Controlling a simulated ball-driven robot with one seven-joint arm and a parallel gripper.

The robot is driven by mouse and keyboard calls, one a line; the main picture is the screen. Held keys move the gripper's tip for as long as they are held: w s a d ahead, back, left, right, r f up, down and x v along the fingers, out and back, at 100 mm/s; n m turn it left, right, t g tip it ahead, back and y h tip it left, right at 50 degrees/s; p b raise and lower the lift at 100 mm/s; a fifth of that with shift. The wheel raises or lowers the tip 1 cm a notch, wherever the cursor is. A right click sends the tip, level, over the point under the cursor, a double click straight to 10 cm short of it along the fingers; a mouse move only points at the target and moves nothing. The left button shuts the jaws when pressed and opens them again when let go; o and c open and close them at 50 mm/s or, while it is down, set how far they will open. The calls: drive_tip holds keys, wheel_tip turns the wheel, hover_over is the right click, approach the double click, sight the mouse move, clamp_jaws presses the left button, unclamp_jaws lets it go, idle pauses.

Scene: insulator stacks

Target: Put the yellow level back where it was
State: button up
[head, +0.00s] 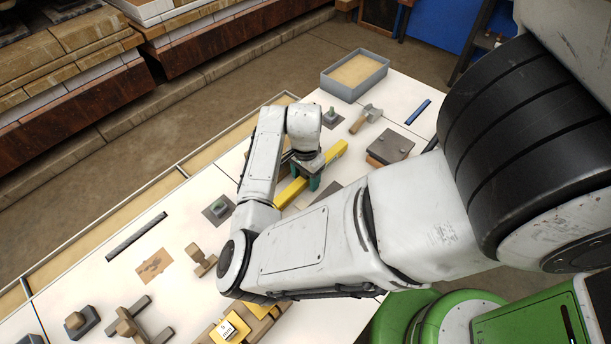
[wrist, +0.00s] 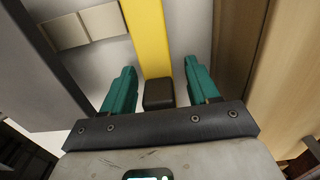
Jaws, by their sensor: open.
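The yellow level (head: 335,153) is a long yellow bar on the white table, lying diagonally below my gripper in the head view. In the wrist view the yellow bar (wrist: 146,35) runs up between my fingers, with a dark block (wrist: 159,95) at its near end. My gripper (head: 308,178) has teal fingers that stand apart, one on each side of the bar in the wrist view (wrist: 160,82). My wrist hides part of the bar in the head view.
A grey sand-filled tray (head: 354,91) stands at the table's far end. A trowel (head: 366,119), a blue bar (head: 418,112) and a brown block (head: 390,147) lie right of my gripper. A dark strip (head: 137,236) and wooden pieces (head: 200,259) lie left. A yellow-topped item (head: 230,328) is at the front.

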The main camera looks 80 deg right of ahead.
wheel_tip(320, 180, up, 12)
drive_tip(key=shift+r, duration=0.15)
idle(0.5)
drive_tip(key=shift+s, duration=0.1)
idle(0.5)
